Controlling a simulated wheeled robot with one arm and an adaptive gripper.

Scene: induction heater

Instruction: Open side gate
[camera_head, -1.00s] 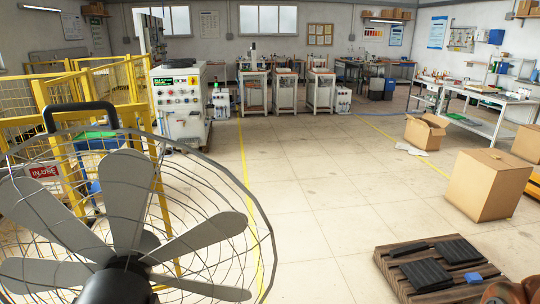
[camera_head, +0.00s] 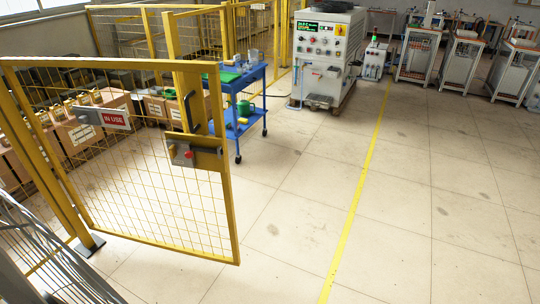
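The yellow mesh side gate (camera_head: 150,190) is at the left in the head view. It stands swung out from the fence line, at an angle, with a gap to the right of its free edge. A red and white "IN USE" sign (camera_head: 115,118) hangs on it. A latch box with a red button (camera_head: 190,152) and a dark handle (camera_head: 188,112) sit near the free edge. A yellow post (camera_head: 40,165) with a foot plate stands at its left side. My gripper is not in view, so its contact with the gate cannot be seen.
A blue cart (camera_head: 238,105) with green items stands behind the gate. Boxes (camera_head: 75,135) line the left wall. The white control cabinet (camera_head: 325,55) stands at the back. Part of a fan guard (camera_head: 45,255) is at lower left. The floor around the yellow line is clear.

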